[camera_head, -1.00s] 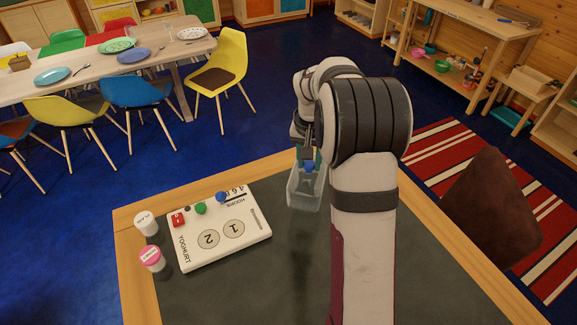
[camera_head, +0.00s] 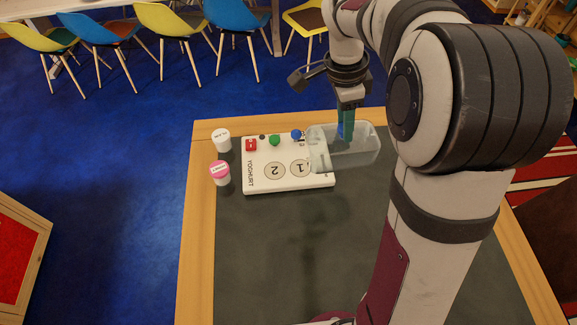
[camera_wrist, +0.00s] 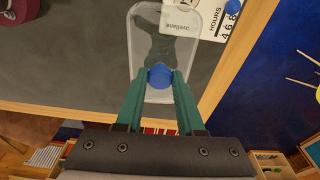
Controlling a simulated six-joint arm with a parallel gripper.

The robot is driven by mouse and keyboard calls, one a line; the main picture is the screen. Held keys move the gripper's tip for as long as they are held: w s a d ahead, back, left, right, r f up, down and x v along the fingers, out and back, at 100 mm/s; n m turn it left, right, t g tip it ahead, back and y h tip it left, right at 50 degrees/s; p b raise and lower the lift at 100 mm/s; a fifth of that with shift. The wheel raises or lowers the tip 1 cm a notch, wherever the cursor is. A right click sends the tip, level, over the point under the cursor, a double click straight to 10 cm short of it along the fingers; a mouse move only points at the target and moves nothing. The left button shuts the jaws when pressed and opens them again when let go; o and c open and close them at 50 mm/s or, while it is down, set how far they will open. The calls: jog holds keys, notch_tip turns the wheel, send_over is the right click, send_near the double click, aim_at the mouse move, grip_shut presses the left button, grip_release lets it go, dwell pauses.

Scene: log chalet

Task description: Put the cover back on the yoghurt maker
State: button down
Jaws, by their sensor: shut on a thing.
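The yoghurt maker (camera_head: 262,180) is a flat white unit with two round marked places, 1 and 2, lying on the dark table top. The cover (camera_head: 362,157) is a clear, box-like lid with a blue knob (camera_wrist: 160,76). My gripper (camera_head: 345,128) is shut on this knob, as the wrist view also shows. The cover hangs at the maker's right end and overlaps its edge in the picture. Its height above the table is hard to tell. In the wrist view, part of the maker shows beside and through the cover (camera_wrist: 143,45).
A white-lidded jar (camera_head: 221,140) and a pink-lidded jar (camera_head: 220,172) stand left of the maker. The table's front part is clear.

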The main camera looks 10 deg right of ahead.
jog(key=w+a+f, duration=0.4)
jog(key=a+f, duration=0.7)
jog(key=shift+w, duration=0.25)
jog(key=c, duration=0.5)
grip_release()
